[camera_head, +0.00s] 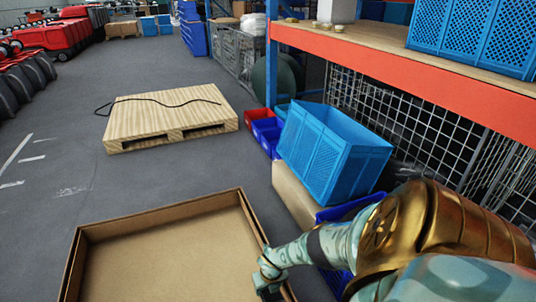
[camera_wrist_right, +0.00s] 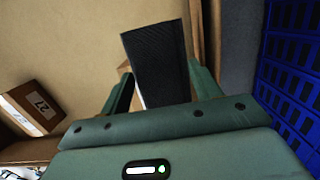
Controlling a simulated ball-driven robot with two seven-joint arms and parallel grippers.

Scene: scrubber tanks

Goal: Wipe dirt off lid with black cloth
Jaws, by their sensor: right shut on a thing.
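My right gripper (camera_head: 268,282) is low at the right edge of the open cardboard box in the head view. In the right wrist view my right gripper (camera_wrist_right: 160,88) is shut on a flat, black, finely textured piece that looks like the black cloth (camera_wrist_right: 157,62). The cloth sticks out beyond the fingertips, with brown cardboard behind it. In the head view only a small dark bit shows at the fingertips. I cannot make out a lid or any dirt in these views. My left gripper is not in view.
The cardboard box (camera_head: 240,195) looks empty where its inside shows. A wooden pallet (camera_head: 165,118) with a black cord on it lies beyond. A blue crate (camera_head: 330,150) and an orange-beamed shelf (camera_head: 400,67) stand on the right. A labelled carton (camera_wrist_right: 35,108) shows in the wrist view.

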